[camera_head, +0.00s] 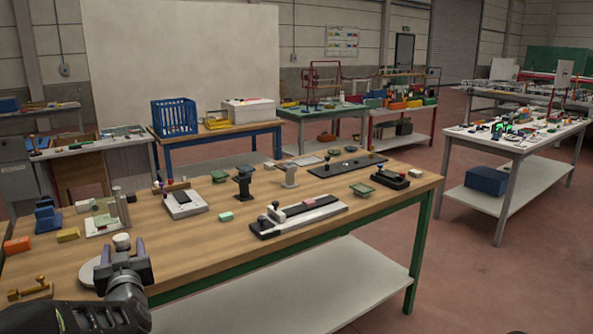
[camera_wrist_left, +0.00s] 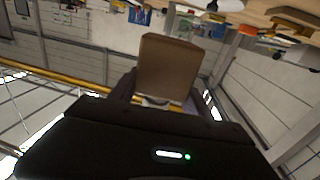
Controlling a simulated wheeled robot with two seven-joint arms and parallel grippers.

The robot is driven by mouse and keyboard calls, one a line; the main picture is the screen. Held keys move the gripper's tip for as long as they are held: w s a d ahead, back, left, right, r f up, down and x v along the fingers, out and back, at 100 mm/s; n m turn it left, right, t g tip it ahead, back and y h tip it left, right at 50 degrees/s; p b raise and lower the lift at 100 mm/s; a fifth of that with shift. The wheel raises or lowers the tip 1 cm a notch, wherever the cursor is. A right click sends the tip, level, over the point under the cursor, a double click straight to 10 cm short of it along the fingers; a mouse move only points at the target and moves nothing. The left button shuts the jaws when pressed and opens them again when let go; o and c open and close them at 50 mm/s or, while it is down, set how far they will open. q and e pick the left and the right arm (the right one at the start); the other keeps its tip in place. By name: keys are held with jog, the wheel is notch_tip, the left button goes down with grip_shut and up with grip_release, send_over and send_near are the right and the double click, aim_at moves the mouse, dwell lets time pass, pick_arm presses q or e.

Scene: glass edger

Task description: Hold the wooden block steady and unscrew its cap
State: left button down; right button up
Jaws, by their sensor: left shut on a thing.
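A brown wooden block (camera_wrist_left: 167,66) fills the middle of the left wrist view, close in front of my left gripper's body. My left gripper (camera_head: 125,246) is at the lower left of the head view, at the front edge of the wooden table, and is shut on the block. In the head view the gripper hides most of what it holds. A small pale round piece (camera_head: 121,241) shows between the fingertips. I cannot tell whether it is the block's cap or a thing on the table behind. My right gripper is not in view.
The wooden table (camera_head: 365,203) carries several small fixtures, including a long grey-and-black one (camera_head: 300,215) and a white box-like one (camera_head: 184,204). A white disc (camera_head: 91,271) lies beside my left gripper. An orange block (camera_head: 17,245) is at the far left. The table's front middle is fairly clear.

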pick_arm(q)
jog(key=s+d+f+m+t+h, duration=0.1)
jog(key=s+d+f+m+h, duration=0.1)
jog(key=d+f, duration=0.6)
jog(key=s+d+f+m+t+h, duration=0.1)
jog(key=d+f+m+h, duration=0.3)
jog(key=d, duration=1)
notch_tip(320, 180, down, 5)
jog(key=s+h, duration=0.1)
jog(key=h, duration=0.2)
jog(key=shift+s+d+f, duration=0.15)
jog(key=shift+d+f, duration=0.05)
jog(key=shift+d, duration=0.2)
jog(key=shift+f, duration=0.1)
jog(key=s+d+f+m+g+h, duration=0.2)
jog(key=s+d+f+m+h, duration=0.1)
jog(key=d, duration=0.4)
jog(key=s+d+f+m+g+h, duration=0.1)
jog(key=s+d+f+m+h, duration=0.2)
jog(key=s+d+m+h, duration=0.2)
jog(key=s+d+h, duration=0.2)
jog(key=d+h, duration=0.1)
jog(key=shift+s+d+f+g+h, duration=0.2)
jog(key=shift+s+f+g+h, duration=0.1)
jog(key=shift+g, duration=0.1)
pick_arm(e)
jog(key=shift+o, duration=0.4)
